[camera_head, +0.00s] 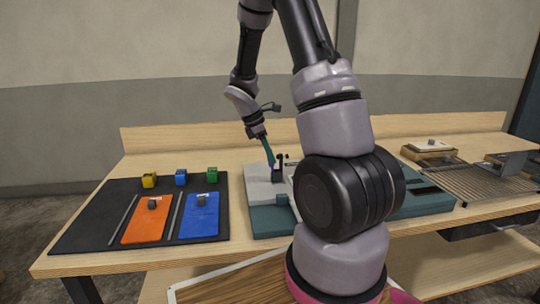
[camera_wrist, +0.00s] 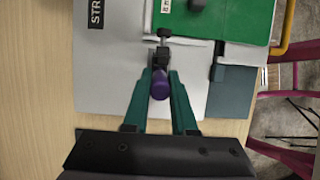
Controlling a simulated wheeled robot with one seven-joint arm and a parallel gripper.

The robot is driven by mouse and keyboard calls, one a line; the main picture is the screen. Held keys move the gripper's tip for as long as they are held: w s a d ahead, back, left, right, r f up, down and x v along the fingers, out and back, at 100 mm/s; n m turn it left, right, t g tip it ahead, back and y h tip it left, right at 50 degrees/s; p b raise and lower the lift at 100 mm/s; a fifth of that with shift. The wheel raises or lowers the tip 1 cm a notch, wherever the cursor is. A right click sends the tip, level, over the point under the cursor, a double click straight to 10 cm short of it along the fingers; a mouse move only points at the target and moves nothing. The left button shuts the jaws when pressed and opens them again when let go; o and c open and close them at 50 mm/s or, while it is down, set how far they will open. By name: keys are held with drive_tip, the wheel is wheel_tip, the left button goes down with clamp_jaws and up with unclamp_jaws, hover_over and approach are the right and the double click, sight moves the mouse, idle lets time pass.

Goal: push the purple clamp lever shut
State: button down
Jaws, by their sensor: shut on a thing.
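The purple clamp lever (camera_wrist: 159,85) is in the middle of the wrist view, its rounded purple end toward my wrist. My gripper (camera_wrist: 160,74) has its two teal fingers on either side of the lever, shut on it. The clamp's black metal part (camera_wrist: 163,47) lies just beyond the fingertips, on a light grey plate (camera_wrist: 112,88). In the head view my gripper (camera_head: 268,153) reaches down to the black clamp (camera_head: 279,166) on the console's grey plate (camera_head: 260,188). The lever is small there and mostly hidden by the fingers.
A green panel (camera_wrist: 232,22) lies beyond the clamp. My arm hides part of the teal console base (camera_head: 268,221). At left, a black mat (camera_head: 82,228) holds orange (camera_head: 146,225) and blue (camera_head: 200,218) panels and several cubes. A wire rack (camera_head: 475,184) stands at right.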

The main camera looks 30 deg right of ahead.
drive_tip(key=shift+a, duration=0.15)
drive_tip(key=h, duration=0.1)
drive_tip(key=a+h, duration=0.1)
drive_tip(key=a+g+h, duration=0.1)
drive_tip(key=shift+w+f, duration=0.35)
drive_tip(key=shift+f, duration=0.05)
drive_tip(key=h, duration=0.1)
drive_tip(key=a+f+h, duration=0.1)
drive_tip(key=a+g+h, duration=0.1)
drive_tip(key=shift+w+f+h, duration=0.25)
drive_tip(key=shift+w+h, duration=0.05)
drive_tip(key=shift+h, duration=0.1)
drive_tip(key=f+h, duration=0.1)
drive_tip(key=a+f+g+h, duration=0.1)
drive_tip(key=h, duration=0.1)
drive_tip(key=shift+w+a, duration=0.2)
drive_tip(key=shift+a, duration=0.05)
drive_tip(key=shift+a+f+g+h, duration=0.25)
drive_tip(key=shift+f+h, duration=0.3)
drive_tip(key=shift+h, duration=0.4)
drive_tip(key=shift+a+f+g+h, duration=0.1)
drive_tip(key=shift+f+g+h, duration=0.15)
drive_tip(key=shift+f+h, duration=0.5)
drive_tip(key=shift+r, duration=0.15)
drive_tip(key=c, duration=0.7)
unclamp_jaws()
